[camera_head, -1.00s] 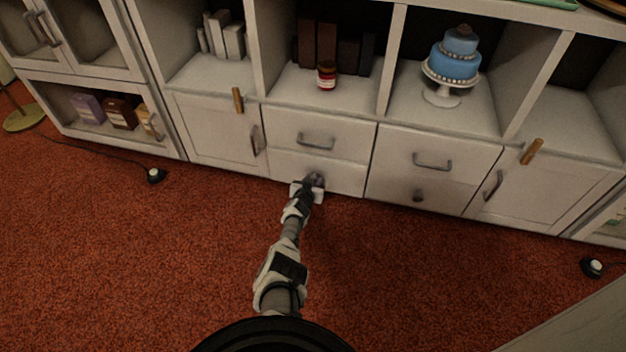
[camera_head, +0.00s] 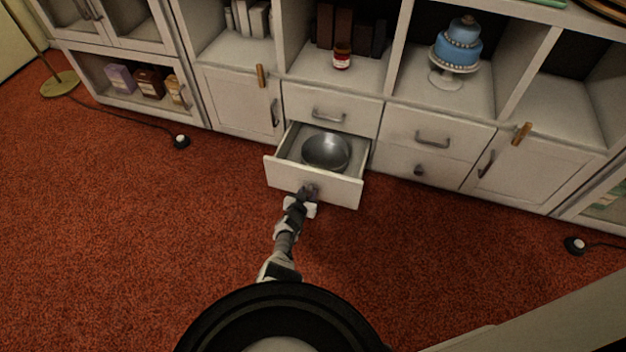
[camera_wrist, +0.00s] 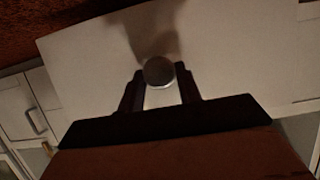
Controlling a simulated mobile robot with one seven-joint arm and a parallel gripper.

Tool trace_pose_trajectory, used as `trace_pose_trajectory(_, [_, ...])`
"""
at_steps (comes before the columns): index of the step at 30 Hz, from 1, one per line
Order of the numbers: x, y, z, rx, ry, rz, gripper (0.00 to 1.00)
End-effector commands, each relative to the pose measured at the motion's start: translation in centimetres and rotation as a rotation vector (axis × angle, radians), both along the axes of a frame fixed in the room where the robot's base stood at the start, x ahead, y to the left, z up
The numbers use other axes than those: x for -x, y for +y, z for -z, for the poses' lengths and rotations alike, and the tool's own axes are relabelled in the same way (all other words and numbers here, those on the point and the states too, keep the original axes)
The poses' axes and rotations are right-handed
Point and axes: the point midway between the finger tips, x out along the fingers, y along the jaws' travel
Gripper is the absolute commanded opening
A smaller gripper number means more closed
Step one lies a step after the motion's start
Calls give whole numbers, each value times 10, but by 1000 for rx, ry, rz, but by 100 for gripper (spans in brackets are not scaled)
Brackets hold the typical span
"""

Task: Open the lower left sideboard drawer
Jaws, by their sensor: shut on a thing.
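The lower left sideboard drawer (camera_head: 343,190) stands pulled well out of the white sideboard (camera_head: 235,139). A round grey metal bowl (camera_head: 326,151) sits inside it. My gripper (camera_head: 308,192) is at the middle of the drawer's front, shut on its knob, which it mostly hides in the head view. In the wrist view the round knob (camera_wrist: 158,71) shows between the two dark fingers of my gripper (camera_wrist: 160,88), against the pale drawer front (camera_wrist: 90,60).
The upper left drawer (camera_head: 340,114) is closed above. The right drawers and cupboard doors are shut. A blue cake on a white stand (camera_head: 454,80) and a red jar (camera_head: 342,61) stand on the shelves. Red carpet (camera_head: 130,240) lies clear in front; a black cabled device (camera_head: 181,141) is at left.

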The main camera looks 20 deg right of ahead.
Motion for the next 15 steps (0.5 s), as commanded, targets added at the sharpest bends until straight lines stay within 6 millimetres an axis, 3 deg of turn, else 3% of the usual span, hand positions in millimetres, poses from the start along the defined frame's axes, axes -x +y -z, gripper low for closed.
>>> trace_pose_trajectory(6, [19, 12, -2, 0, 1, 1, 0])
trace_pose_trajectory(15, [23, 15, 1, -1, -1, 2, 0])
